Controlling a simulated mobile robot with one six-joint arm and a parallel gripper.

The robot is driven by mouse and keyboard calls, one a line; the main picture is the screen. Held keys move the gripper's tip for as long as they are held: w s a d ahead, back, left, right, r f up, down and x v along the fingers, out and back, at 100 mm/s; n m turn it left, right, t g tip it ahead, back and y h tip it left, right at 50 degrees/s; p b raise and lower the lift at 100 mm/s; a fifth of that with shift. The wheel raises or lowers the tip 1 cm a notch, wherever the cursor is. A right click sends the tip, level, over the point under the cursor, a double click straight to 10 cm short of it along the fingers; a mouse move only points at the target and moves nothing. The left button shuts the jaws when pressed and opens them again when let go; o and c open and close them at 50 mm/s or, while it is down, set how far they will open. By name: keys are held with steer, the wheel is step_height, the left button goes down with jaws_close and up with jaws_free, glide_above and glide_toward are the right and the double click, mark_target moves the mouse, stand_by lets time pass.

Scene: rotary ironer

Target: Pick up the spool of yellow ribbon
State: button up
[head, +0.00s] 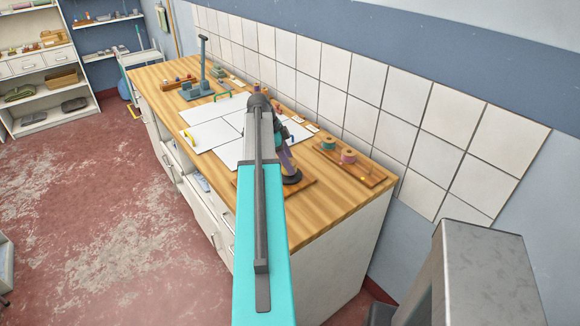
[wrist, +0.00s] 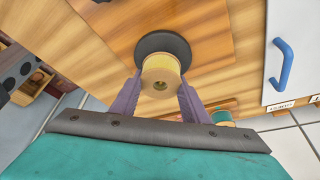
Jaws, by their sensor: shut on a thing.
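The spool of yellow ribbon (wrist: 161,67) is between the two purple fingers of my gripper (wrist: 160,91) in the wrist view. The fingers are shut on it from both sides. A wide dark disc (wrist: 150,43) shows beyond the yellow part, over a wooden board. In the head view my gripper (head: 288,161) points down over the board (head: 306,184) near the front of the worktop, and the dark disc (head: 292,178) shows below its fingers. The yellow part is hidden there. I cannot tell whether the disc touches the board.
A teal spool (head: 328,144) and a pink spool (head: 348,156) stand on a wooden strip (head: 371,175) by the tiled wall. White panels (head: 212,133) with coloured handles lie on the worktop (head: 338,196). A grey stand (head: 204,66) rises farther back.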

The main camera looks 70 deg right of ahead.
steer(key=shift+r+b, duration=1.2)
steer(key=shift+r, duration=2.9)
steer(key=shift+w, duration=0.1)
steer(key=w+a+n+t+h+b, duration=0.1)
steer(key=w+a+n+t+h, duration=0.15)
steer(key=w+a+n, duration=0.9)
steer(key=w+a+n+t+h, duration=0.1)
steer(key=w+a+n+t, duration=0.25)
steer(key=w+a, duration=1.5)
steer(key=w+a+n+t+y, duration=0.1)
steer(key=w+a+n, duration=0.3)
steer(key=a, duration=0.8)
steer(key=w+a+n+y+b, duration=0.1)
steer(key=w+a+n, duration=0.4)
steer(key=a, duration=0.7)
steer(key=w+a+n+t+y, duration=0.1)
steer(key=w+a+n+y, duration=0.2)
steer(key=w+a+n, duration=0.2)
steer(key=a+n, duration=0.3)
steer(key=a, duration=0.4)
steer(key=shift+w+a+f+t+b, duration=0.2)
steer(key=shift+a+t+b, duration=0.1)
steer(key=shift+a+b, duration=0.1)
